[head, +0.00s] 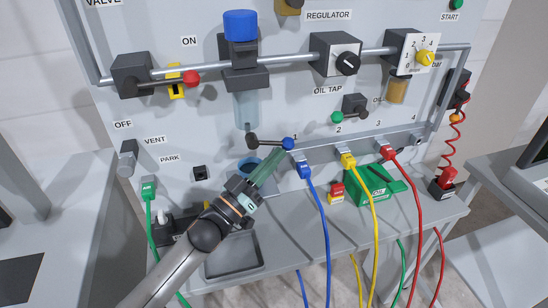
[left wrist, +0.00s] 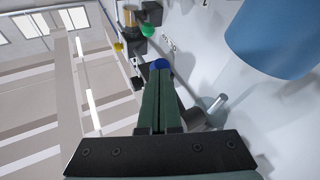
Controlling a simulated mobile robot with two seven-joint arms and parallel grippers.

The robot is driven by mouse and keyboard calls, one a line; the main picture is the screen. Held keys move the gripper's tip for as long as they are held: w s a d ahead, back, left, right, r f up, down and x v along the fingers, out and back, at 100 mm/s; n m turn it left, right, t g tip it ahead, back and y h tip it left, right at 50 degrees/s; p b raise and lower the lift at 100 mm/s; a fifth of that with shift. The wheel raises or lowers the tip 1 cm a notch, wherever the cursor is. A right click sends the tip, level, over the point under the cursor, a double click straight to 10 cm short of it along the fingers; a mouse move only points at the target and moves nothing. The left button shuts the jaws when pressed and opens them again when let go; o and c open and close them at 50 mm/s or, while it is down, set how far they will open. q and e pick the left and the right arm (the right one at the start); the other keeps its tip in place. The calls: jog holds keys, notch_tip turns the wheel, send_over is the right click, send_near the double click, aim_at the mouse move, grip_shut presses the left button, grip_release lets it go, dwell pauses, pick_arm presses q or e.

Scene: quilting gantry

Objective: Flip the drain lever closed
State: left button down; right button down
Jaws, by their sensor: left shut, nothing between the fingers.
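The drain lever is a short black bar (head: 268,142) under the filter bowl (head: 247,109). It lies about level, pointing right from its pivot (head: 252,140), with a blue knob (head: 288,144) on its end. My left gripper (head: 282,152) comes up from lower left with its green fingers shut and empty. Its tips are at the blue knob, just below it in the head view. In the left wrist view the knob (left wrist: 160,64) shows right beyond the fingertips (left wrist: 157,74); I cannot tell whether they touch. My right gripper is not in view.
Blue (head: 304,170), yellow (head: 348,161) and red (head: 387,152) hose plugs sit close to the right. A dark tray (head: 233,260) lies below.

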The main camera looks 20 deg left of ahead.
pick_arm(q)
jog(key=t+b, duration=0.1)
jog(key=n+t+b, duration=0.1)
jog(key=b, duration=0.1)
jog(key=r+n+t+b, duration=0.1)
jog(key=b, duration=0.1)
jog(key=shift+w+d+y, duration=0.2)
jog(key=shift+d+y, duration=0.1)
jog(key=shift+d, duration=0.05)
jog(key=shift+r+n, duration=0.2)
jog(key=shift+n, duration=0.2)
